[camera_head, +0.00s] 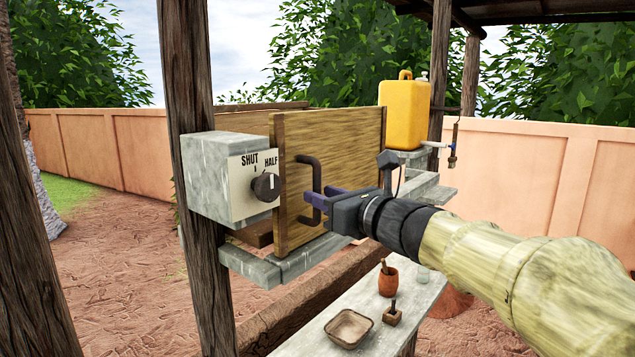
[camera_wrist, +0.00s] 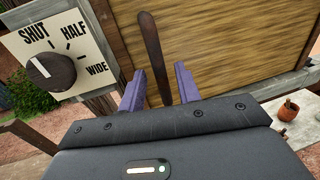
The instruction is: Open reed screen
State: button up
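The reed screen (camera_head: 340,160) is a tan, wood-framed panel standing upright in a grey stone sill; it also fills the upper part of the wrist view (camera_wrist: 225,50). A dark, bracket-shaped handle (camera_head: 308,174) is fixed near its left edge. My gripper (camera_head: 322,196) reaches in from the right at the handle. In the wrist view, the handle bar (camera_wrist: 153,50) runs between my two purple fingers, with a visible gap on each side. My gripper (camera_wrist: 159,76) looks open around the bar.
Left of the screen, a stone box (camera_head: 215,160) carries a black dial (camera_head: 265,187) marked SHUT, HALF and WIDE. A wooden post (camera_head: 187,100) stands beside it. A yellow jerrycan (camera_head: 403,115) stands behind, right. A low bench (camera_head: 335,310) below holds a clay pot (camera_head: 388,281) and a dish (camera_head: 349,328).

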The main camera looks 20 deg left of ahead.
jog(key=shift+p+x, duration=0.4)
jog(key=shift+x, duration=0.95)
grip_shut()
jog(key=shift+w+d, duration=0.1)
